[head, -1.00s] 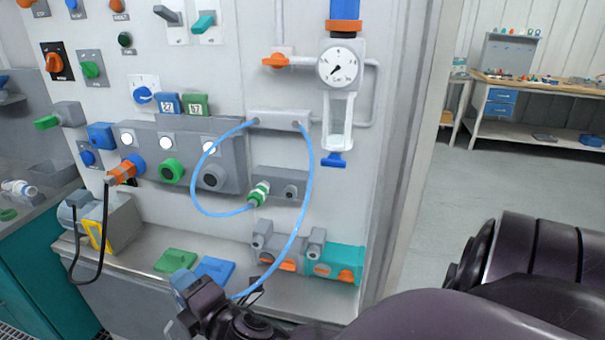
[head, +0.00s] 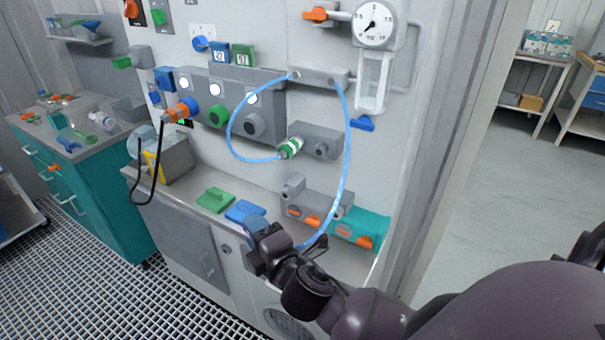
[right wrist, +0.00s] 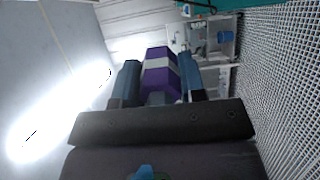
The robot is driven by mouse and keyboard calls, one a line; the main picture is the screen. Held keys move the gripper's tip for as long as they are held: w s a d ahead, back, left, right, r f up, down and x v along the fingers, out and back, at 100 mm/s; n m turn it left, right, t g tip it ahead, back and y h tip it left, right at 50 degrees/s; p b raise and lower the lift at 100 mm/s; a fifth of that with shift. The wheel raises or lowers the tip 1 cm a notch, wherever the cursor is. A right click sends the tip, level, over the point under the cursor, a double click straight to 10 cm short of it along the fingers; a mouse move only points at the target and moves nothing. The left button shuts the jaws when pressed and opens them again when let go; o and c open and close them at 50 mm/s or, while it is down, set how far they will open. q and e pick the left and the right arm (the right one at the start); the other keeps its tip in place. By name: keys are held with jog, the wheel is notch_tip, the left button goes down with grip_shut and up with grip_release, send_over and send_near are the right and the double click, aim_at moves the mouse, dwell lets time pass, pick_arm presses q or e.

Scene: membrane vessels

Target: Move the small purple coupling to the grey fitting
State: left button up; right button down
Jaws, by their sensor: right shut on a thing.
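The small purple coupling (right wrist: 158,80), with a pale band, is between the two fingers of my right gripper (right wrist: 161,82) in the right wrist view. The gripper is shut on it. In the head view my right gripper (head: 258,228) is in front of the counter edge, by the blue pad, and the coupling is hidden there. A blue hose (head: 344,165) runs from a grey wall block down to this gripper. A grey fitting with a bare round port (head: 321,150) is on the wall beside a plugged green coupling (head: 290,148), up and right of my gripper. My left gripper is not in view.
A green pad (head: 215,200) and a blue pad (head: 243,211) lie on the counter. Grey and teal valve blocks (head: 360,229) stand on its right part. A gauge (head: 374,24) hangs above. A black cable (head: 158,165) loops at the left. Open floor (head: 480,190) is at the right.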

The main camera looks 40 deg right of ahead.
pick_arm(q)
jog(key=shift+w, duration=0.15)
